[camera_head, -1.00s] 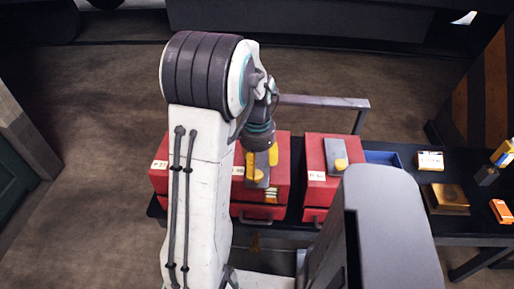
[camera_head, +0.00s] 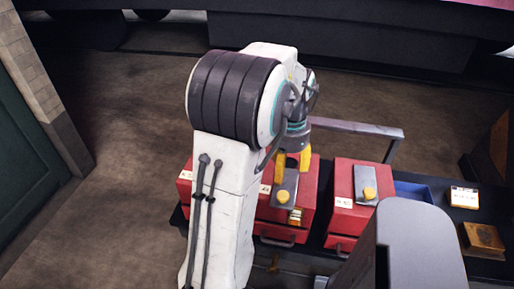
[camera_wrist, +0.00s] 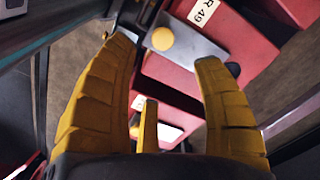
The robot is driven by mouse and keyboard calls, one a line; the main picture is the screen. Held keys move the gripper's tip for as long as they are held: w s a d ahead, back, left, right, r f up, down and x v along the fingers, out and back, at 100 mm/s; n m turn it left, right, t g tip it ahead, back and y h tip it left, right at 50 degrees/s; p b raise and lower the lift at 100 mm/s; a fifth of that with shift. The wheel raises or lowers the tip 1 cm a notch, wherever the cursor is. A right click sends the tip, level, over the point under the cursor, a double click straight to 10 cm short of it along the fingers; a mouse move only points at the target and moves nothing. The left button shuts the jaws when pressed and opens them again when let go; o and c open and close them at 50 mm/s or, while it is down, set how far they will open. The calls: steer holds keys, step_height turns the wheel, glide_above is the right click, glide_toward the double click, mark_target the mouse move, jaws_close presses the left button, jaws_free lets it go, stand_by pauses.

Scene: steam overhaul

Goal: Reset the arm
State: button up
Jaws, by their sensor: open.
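My gripper (camera_head: 293,163) hangs from my white and black arm, with yellow fingers above the middle red box (camera_head: 299,213). In the wrist view my gripper (camera_wrist: 166,55) has its fingers spread wide, with nothing held between them. A grey plate (camera_head: 287,181) with a round yellow knob (camera_head: 283,196) lies on that box, just below the fingers. In the wrist view a yellow knob (camera_wrist: 162,39) on a grey plate shows beyond the fingertips, beside a white label (camera_wrist: 203,10) on red.
Another red box (camera_head: 345,216) with a plate and knob stands to the right. A blue tray (camera_head: 414,192), a white-labelled block (camera_head: 464,196) and a brown box (camera_head: 483,238) sit farther right on the dark table. A grey rail (camera_head: 355,127) runs behind. Open floor lies left.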

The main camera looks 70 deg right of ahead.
stand_by(0.5)
steer(key=w+a+f+n+y, duration=0.1)
steer(key=a+f+n, duration=0.2)
steer(key=a+n, duration=0.3)
steer(key=w+a+r+n+t, duration=0.1)
steer(key=w+a+r+n, duration=0.1)
steer(key=w+a+n, duration=0.4)
steer(key=w+a+r+n+t, duration=0.1)
steer(key=w+a+r+n, duration=0.2)
steer(key=w+a+n, duration=0.4)
steer(key=w+a+r+n+t+h, duration=0.1)
steer(key=w+a+n, duration=0.6)
steer(key=a, duration=1)
steer(key=shift+r+t, duration=0.4)
steer(key=shift+r, duration=0.4)
